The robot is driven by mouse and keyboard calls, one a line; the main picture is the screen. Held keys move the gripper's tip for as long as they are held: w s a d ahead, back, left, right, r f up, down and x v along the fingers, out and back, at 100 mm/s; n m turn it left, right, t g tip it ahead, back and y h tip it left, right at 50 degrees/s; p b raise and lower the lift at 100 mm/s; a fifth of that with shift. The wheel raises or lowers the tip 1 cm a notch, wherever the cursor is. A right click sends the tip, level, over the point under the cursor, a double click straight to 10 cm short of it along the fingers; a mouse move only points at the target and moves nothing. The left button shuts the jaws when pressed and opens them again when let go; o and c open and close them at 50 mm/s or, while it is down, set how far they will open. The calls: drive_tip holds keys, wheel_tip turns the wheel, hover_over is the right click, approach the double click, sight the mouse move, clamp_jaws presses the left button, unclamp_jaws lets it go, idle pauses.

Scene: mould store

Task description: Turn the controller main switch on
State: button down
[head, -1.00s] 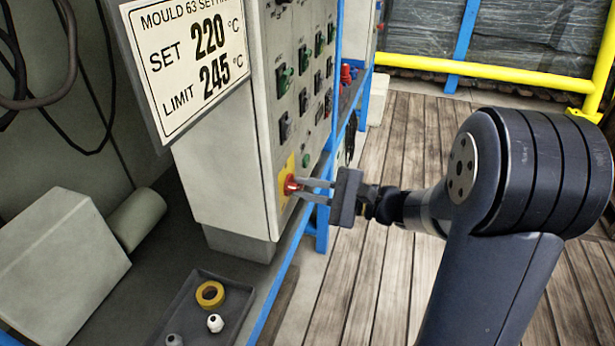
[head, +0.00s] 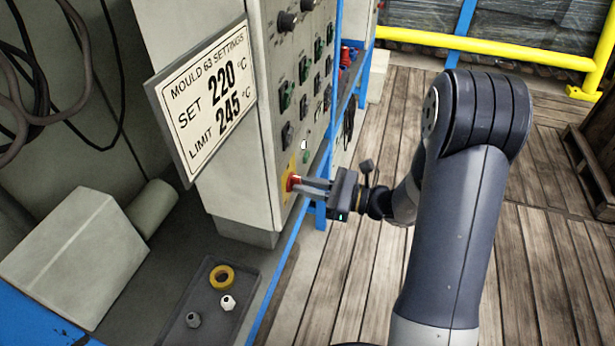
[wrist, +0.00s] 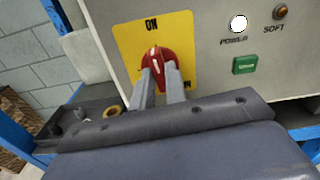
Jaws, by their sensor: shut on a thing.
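The controller main switch is a red rotary knob (wrist: 155,60) on a yellow plate (wrist: 190,38), seen close in the wrist view. The plate reads ON at the top; a second label at its lower right is partly hidden. The knob's white mark points up toward ON. My gripper (wrist: 161,76) is shut on the knob, one finger on each side. In the head view the knob (head: 293,183) is low on the cabinet front, with my gripper (head: 305,186) reaching it from the right. The lamp marked POWER (wrist: 238,23) glows white.
A green button (wrist: 245,64) and the SOFT lamp (wrist: 280,12) are right of the plate. A sign (head: 207,100) reads SET 220, LIMIT 245 °C. A dark tray (head: 250,292) holds a yellow ring and small parts.

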drive_tip(key=shift+m+p, duration=0.45)
drive_tip(key=shift+m, duration=0.05)
drive_tip(key=c, duration=1.4)
unclamp_jaws()
drive_tip(key=shift+c, duration=0.2)
drive_tip(key=v, duration=1)
drive_tip(key=shift+d, duration=0.4)
drive_tip(key=shift+s, duration=0.15)
